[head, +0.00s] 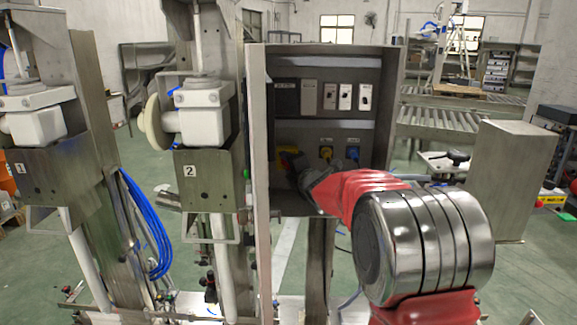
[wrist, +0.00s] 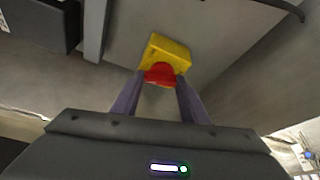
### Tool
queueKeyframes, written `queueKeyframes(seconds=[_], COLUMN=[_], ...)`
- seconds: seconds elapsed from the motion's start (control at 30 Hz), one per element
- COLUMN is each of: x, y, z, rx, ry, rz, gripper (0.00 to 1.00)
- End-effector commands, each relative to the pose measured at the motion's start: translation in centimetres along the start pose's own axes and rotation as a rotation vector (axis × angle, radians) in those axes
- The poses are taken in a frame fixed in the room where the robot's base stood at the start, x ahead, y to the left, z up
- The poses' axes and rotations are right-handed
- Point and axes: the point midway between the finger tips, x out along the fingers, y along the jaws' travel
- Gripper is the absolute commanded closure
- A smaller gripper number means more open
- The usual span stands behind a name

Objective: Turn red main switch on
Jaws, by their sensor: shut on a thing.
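The main switch is a red knob (wrist: 161,73) on a yellow plate (wrist: 168,50), fixed to a grey panel in the wrist view. In the head view its yellow plate (head: 288,156) shows at the lower left inside the open cabinet (head: 256,130), mostly hidden by my arm. My gripper (wrist: 160,80) is shut on the red knob, with one finger on each side. The fingertips cover the knob's sides. I cannot read the knob's on or off marking.
Yellow (head: 326,153) and blue (head: 353,153) sockets sit right of the switch. A row of breakers (head: 344,97) is above. The cabinet's side walls stand close around my arm. Two numbered machine columns (head: 205,180) stand to the left, and a metal box (head: 513,170) to the right.

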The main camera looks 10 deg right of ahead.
Motion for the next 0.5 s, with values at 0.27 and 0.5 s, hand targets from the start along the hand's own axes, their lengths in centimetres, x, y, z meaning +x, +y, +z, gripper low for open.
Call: queueKeyframes(seconds=[0.27,0.5], x=[-0.02,0.01], y=[-0.8,-1.03], z=[0.13,0.1], rx=[0.246,0.457], ry=[-0.003,-0.004], rz=[0.09,0.177], gripper=[0.82,0.82])
